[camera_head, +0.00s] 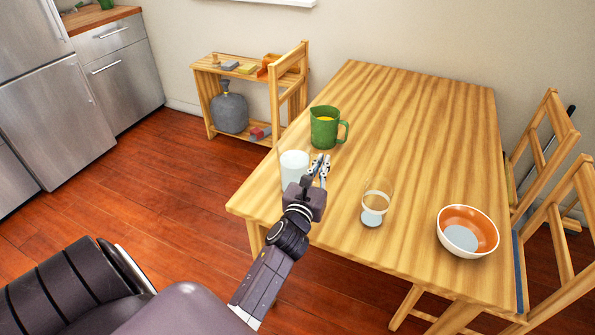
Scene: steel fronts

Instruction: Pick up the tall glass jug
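A green jug (324,131) with a handle on its right and something yellow inside stands upright on the wooden table (420,120), near its left edge. It is the only vessel with a clear handle; I cannot tell if it is glass. A whitish glass vessel (292,172) stands nearer, partly hidden by my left gripper. A clear drinking glass (376,199) stands to the right. My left gripper (320,163) is over the table's left part, in front of the green jug, its fingers a little apart with nothing visible between them. My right gripper is out of view.
An orange and white bowl (467,231) sits at the table's near right. Wooden chairs (546,150) stand along the right side, and another chair (290,85) at the left. A low shelf (207,100) holds a grey vase (229,112). The table's far middle is clear.

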